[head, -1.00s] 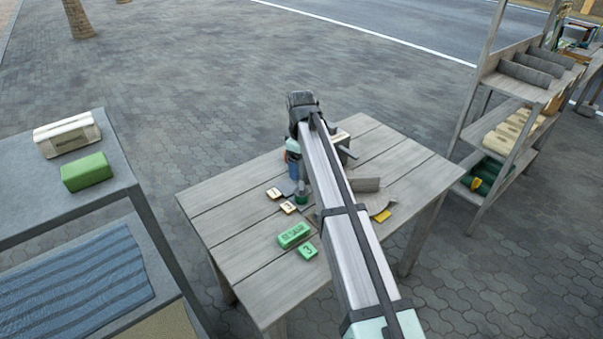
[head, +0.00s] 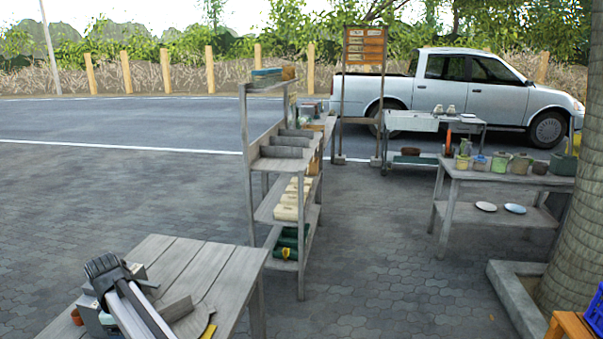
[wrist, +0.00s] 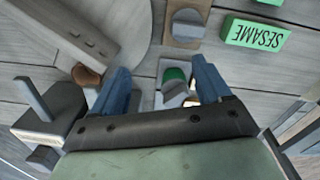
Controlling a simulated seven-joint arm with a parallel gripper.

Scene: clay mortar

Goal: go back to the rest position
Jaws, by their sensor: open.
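My gripper (wrist: 160,85) is open in the wrist view, its two blue fingers spread apart over the wooden table (wrist: 40,90). A small item with a green top and grey base (wrist: 175,76) shows between the fingertips; its depth from them is hard to tell. A green block marked SESAME (wrist: 254,34) lies at the upper right. A wooden tile with a grey piece (wrist: 186,24) lies beyond the fingers.
In the wrist view, a grey block on a round board (wrist: 128,35), a brown item (wrist: 86,75) and a grey upright piece (wrist: 38,105) stand left of the fingers. In the head view, a shelf rack (head: 298,215) stands behind the table (head: 215,270), with open paving to its right.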

